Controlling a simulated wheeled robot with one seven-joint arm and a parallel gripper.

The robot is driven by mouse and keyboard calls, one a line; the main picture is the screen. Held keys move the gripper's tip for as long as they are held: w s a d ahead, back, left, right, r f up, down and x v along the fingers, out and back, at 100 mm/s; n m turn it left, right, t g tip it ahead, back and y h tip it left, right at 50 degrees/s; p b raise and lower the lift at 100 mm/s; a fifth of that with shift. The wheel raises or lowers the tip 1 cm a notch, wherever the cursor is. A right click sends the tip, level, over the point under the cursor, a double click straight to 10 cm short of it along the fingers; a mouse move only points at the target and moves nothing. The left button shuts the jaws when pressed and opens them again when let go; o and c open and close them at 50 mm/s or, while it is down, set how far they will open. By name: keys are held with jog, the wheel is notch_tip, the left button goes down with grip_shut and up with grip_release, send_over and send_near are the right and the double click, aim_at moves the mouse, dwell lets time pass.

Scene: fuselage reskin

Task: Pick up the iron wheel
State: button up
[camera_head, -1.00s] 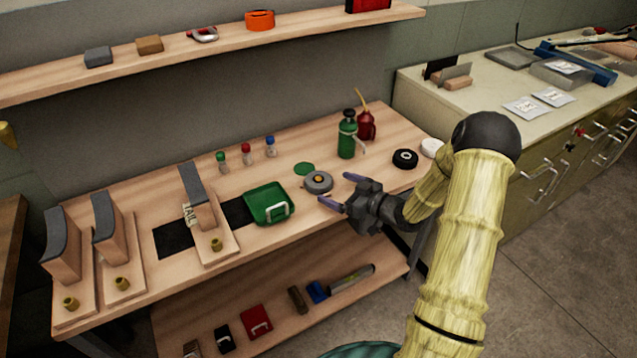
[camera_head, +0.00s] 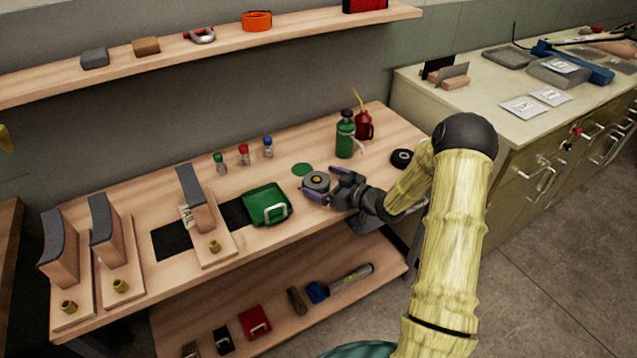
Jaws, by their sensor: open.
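The iron wheel, which I take to be the round grey disc with an orange-brown centre (camera_head: 316,181), lies on the wooden bench top, just right of the green tray. My gripper (camera_head: 315,184) is at the disc's right side, low over the bench. Its two purple-grey fingers are apart, one on the far side and one on the near side of the disc. I cannot tell whether the fingers touch it.
A green tray (camera_head: 266,206) stands left of the disc. A black ring (camera_head: 401,158) lies to the right. A flat green disc (camera_head: 302,169) lies just behind the grey disc.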

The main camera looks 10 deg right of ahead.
aim_at(323, 183)
jog(key=shift+a, duration=0.35)
jog(key=shift+c, duration=1)
jog(key=shift+s+r, duration=0.1)
jog(key=c, duration=1.3)
jog(key=shift+d, duration=0.1)
jog(key=shift+r, duration=0.3)
notch_tip(323, 183, up, 9)
jog(key=shift+r+p, duration=0.2)
jog(key=shift+p, duration=0.25)
